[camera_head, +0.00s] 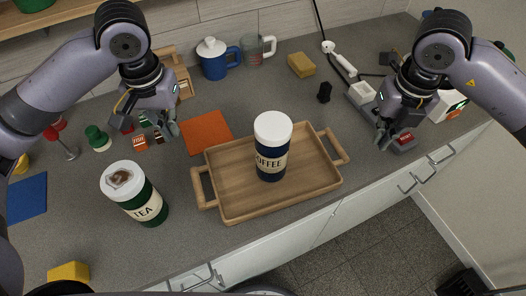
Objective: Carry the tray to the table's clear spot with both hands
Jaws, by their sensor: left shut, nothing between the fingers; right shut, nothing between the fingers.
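A wooden tray (230,200) with a handle at each end lies on the grey counter, close to its front edge. A dark blue coffee canister (272,148) with a white lid stands upright on the tray. My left gripper (172,132) is shut and empty, above the counter beyond the tray's left handle (201,188). My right gripper (382,140) is shut and empty, to the right of the tray's right handle (336,147). Neither gripper touches the tray.
A green tea canister (148,207) stands left of the tray. An orange mat (207,132) lies behind the tray's left part. A blue mug (214,66), a glass mug (252,51) and a yellow sponge (301,65) are at the back. A blue mat (27,197) lies far left.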

